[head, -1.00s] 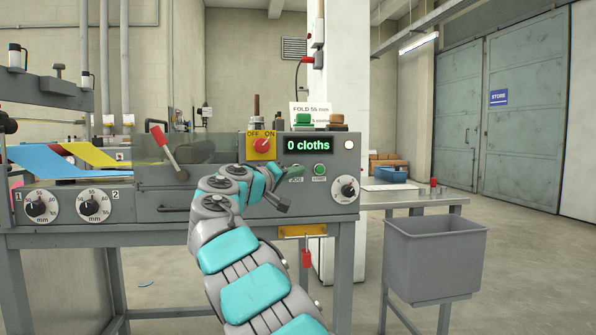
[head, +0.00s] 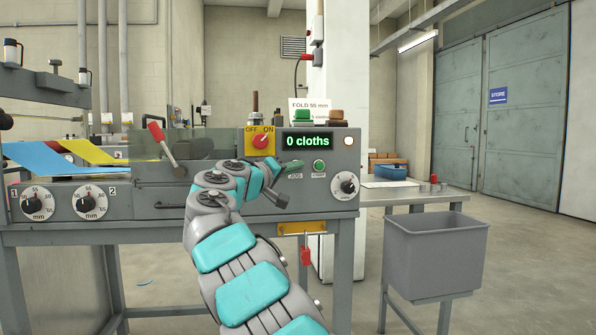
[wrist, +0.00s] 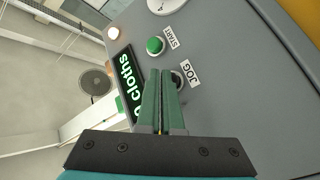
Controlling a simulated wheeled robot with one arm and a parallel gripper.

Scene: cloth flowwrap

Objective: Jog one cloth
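The machine's control panel (head: 335,190) faces me, with a display (head: 308,142) reading "0 cloths". In the wrist view, the JOG button (wrist: 177,79) is mostly hidden behind my fingertips, beside its JOG label (wrist: 190,73). My gripper (wrist: 161,72) is shut and empty, its two green fingers side by side, pointing at the panel by that button. Whether they touch it I cannot tell. In the head view my gripper (head: 297,165) reaches the panel left of the green START button (head: 319,165). START also shows in the wrist view (wrist: 155,46), clear of the fingers.
A red OFF/ON switch (head: 262,141) sits left of the display, and a dial (head: 346,185) lower right. A red-handled lever (head: 158,133) and blue cloth web (head: 45,158) are at left. A grey bin (head: 437,255) stands right.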

